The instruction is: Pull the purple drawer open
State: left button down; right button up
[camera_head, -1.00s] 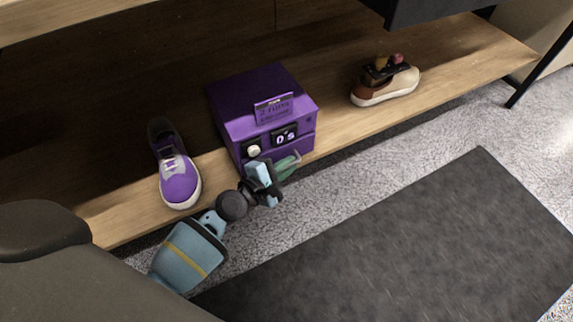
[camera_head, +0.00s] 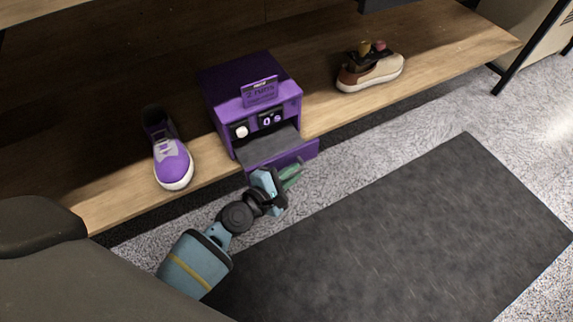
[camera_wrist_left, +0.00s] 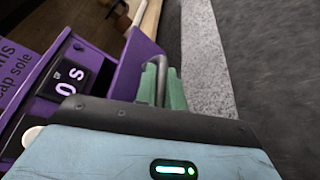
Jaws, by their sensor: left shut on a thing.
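The purple box (camera_head: 222,90) stands on the wooden shelf. Its drawer (camera_head: 299,155) is pulled out at the bottom front, and the dark grey inside (camera_head: 268,146) shows, with nothing seen in it. My left gripper (camera_head: 292,174) is at the drawer's front, coming from below. In the left wrist view its green fingers (camera_wrist_left: 161,88) are shut around a thin metal handle (camera_wrist_left: 160,68) on the purple drawer front (camera_wrist_left: 132,62). My right gripper is not in view.
A purple sneaker (camera_head: 174,163) is on the shelf left of the box. A beige and brown sneaker (camera_head: 372,72) with small items on it is at the right. A dark mat (camera_head: 400,220) lies on the grey carpet, leaving clear floor before the shelf.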

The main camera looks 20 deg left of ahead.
pick_arm(q)
jog(key=s+d, duration=0.2)
jog(key=s+d+p, duration=0.1)
jog(key=d, duration=0.1)
jog(key=shift+s+d, duration=0.25)
jog(key=shift+s, duration=0.1)
jog(key=c, duration=1.6)
grip_release()
jog(key=shift+o, duration=0.5)
